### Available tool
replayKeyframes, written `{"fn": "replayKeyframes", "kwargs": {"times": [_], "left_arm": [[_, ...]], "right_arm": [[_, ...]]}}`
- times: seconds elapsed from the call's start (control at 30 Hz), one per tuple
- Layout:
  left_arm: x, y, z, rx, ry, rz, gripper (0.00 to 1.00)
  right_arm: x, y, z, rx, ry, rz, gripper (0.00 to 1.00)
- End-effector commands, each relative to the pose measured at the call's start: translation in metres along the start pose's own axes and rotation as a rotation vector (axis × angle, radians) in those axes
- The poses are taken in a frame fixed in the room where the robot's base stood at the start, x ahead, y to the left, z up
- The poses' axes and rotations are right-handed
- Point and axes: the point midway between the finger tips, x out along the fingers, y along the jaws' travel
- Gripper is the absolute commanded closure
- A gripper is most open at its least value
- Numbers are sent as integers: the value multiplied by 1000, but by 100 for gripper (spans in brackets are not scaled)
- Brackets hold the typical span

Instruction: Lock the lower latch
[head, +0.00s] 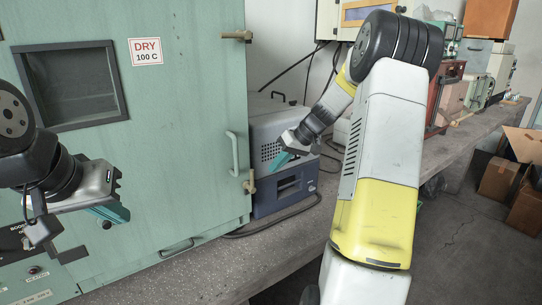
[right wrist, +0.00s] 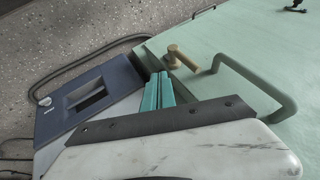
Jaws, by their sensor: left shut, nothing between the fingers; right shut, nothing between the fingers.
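The lower latch (head: 249,182) is a small tan lever on the right edge of the green cabinet, below the door handle; in the head view it looks roughly upright. It also shows in the right wrist view (right wrist: 181,58), close to my fingertips but apart from them. My right gripper (head: 279,162) is shut and empty, to the right of the latch and slightly above it; its teal fingers show in the right wrist view (right wrist: 159,90). The upper latch (head: 236,35) lies horizontally across the cabinet's top right edge. My left gripper (head: 116,213) is shut and empty before the cabinet door.
The green door handle (head: 233,153) sticks out just above the lower latch, and in the right wrist view it (right wrist: 262,82) is beside my fingers. A grey-blue instrument (head: 290,188) stands right of the cabinet. A cable lies on the bench (head: 200,276). A "DRY 100 C" sign (head: 145,51) is on the cabinet.

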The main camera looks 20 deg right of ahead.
Motion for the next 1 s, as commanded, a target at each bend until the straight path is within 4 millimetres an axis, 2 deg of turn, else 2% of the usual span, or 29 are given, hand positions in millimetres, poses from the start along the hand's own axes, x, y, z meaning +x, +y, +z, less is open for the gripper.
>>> {"fn": "replayKeyframes", "kwargs": {"times": [0.07,0.3,1.0], "left_arm": [[0,0,0,0,0,0,100],[0,0,0,0,0,0,100],[0,0,0,0,0,0,100]], "right_arm": [[18,0,1,1,-3,-3,100],[32,-29,0,-2,0,1,100],[36,-39,0,-15,0,29,100]]}}
